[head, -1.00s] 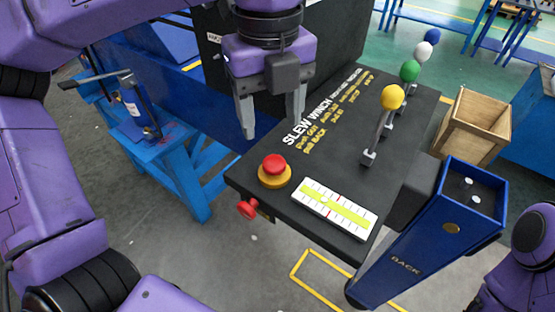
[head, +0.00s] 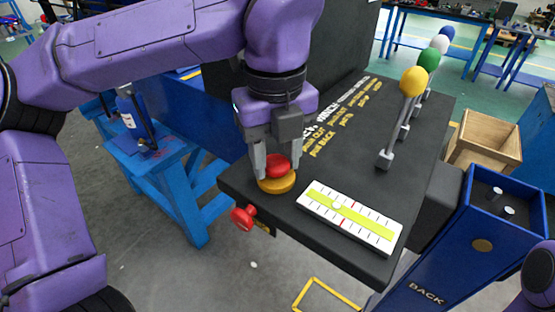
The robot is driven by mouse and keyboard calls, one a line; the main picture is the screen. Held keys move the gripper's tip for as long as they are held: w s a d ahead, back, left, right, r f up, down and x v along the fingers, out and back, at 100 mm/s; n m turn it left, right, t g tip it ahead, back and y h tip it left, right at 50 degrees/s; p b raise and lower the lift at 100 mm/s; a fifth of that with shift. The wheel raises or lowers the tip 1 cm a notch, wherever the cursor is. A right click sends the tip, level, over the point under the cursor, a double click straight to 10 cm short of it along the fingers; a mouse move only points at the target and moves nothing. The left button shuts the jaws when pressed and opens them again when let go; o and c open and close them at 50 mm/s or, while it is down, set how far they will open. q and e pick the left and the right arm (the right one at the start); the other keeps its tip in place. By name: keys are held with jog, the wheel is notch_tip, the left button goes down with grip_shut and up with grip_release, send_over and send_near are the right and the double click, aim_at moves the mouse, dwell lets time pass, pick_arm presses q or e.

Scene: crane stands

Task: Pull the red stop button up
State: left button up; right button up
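The red stop button (head: 277,167) sits on its round yellow base (head: 277,185) at the near left corner of the black console. My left gripper (head: 277,172) points down over it. Its two grey fingers are closer together than before and stand against the left and right sides of the red cap, so it looks shut on the button. The fingers cover the cap's sides. My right gripper is not in view; only a purple piece of my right arm shows at the right edge.
A white and yellow-green level gauge (head: 350,215) lies right of the button. A red knob (head: 243,217) sticks out of the console's front edge. Levers with yellow (head: 413,81), green, white and blue balls stand at the right. A wooden crate (head: 486,146) is farther right.

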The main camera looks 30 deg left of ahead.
aim_at(276, 160)
pick_arm(q)
jog(key=shift+r, duration=0.2)
jog(key=shift+r+p, duration=0.5)
jog(key=shift+r, duration=0.05)
jog(key=o, duration=0.9)
jog(key=shift+d, duration=0.1)
notch_tip(276, 160, up, 7)
jog(key=p, duration=0.5)
jog(key=shift+f, duration=0.1)
